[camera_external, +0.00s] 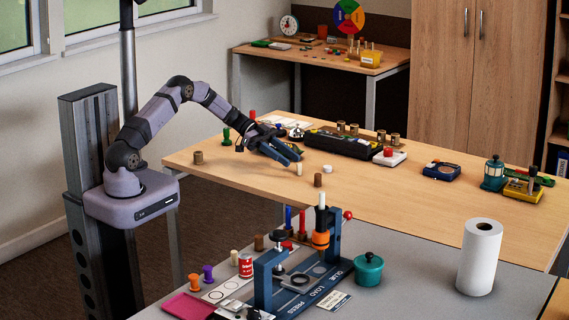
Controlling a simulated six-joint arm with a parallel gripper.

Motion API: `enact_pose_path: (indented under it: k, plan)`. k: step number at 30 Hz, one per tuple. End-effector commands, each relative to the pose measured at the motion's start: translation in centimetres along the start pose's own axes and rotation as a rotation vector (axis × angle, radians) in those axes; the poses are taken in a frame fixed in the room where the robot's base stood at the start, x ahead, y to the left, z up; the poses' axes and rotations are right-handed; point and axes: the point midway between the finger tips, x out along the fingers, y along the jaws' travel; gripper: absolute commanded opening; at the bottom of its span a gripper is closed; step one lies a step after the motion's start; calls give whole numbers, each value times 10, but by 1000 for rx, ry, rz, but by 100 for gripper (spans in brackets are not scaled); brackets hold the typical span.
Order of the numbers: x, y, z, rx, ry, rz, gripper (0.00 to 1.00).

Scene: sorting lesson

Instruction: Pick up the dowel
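A small pale cylinder (299,170), which looks like the dowel, stands upright on the wooden table right by the fingertips of my gripper (293,159). My gripper reaches down and to the right from my arm, its dark blue fingers low over the table. I cannot tell whether the fingers touch the pale cylinder or how far apart they are. A short brown cylinder (318,180) stands just right of the fingertips, and another brown cylinder (198,157) stands near the table's left end.
A white disc (327,169) lies close right of the fingertips. A black tray (341,143), a bell (296,133) and a white box with a red button (389,157) stand behind. The grey bench (430,296) in front holds a press (290,270). The table's front right is clear.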

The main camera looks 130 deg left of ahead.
Motion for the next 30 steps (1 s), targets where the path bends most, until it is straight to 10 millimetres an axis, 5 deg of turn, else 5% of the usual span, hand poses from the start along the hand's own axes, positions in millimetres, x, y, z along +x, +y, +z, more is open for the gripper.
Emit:
enact_pose_path:
  k: [12, 20, 25, 30]
  plan:
    - [46, -4, -5, -1, 0, 3, 35]
    - [49, -4, -4, 0, 0, 1, 35]
    - [49, -4, -4, 0, 0, 1, 0]
    - [48, -4, -4, 0, 0, 1, 0]
